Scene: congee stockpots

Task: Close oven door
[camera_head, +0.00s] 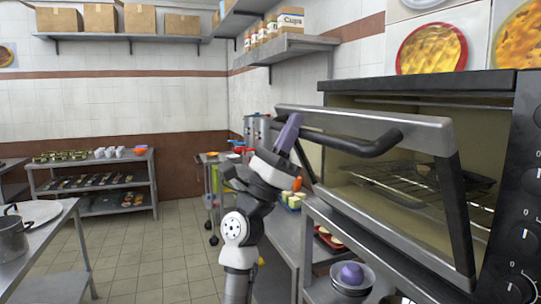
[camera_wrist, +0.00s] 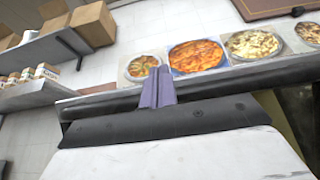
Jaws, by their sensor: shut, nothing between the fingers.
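The oven (camera_head: 420,85) stands at the right in the head view. Its door (camera_head: 425,126), a metal frame with glass, is partly open, its top edge tilted out from the oven. A black bar handle (camera_head: 372,147) runs along the door's upper outer side. My gripper (camera_head: 292,122), with purple fingers, is shut and empty at the left end of the door's top edge, close to the handle. In the wrist view the gripper (camera_wrist: 156,75) overlaps the dark handle (camera_wrist: 165,122); I cannot tell if it touches. My wrist hides part of the door's left side.
A wire rack (camera_head: 400,184) is inside the oven. A counter below holds bowls (camera_head: 352,278). A wall shelf (camera_head: 290,46) with boxes hangs above left. A table (camera_head: 40,235) with a pot stands at the left. The tiled floor (camera_head: 150,255) between is clear.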

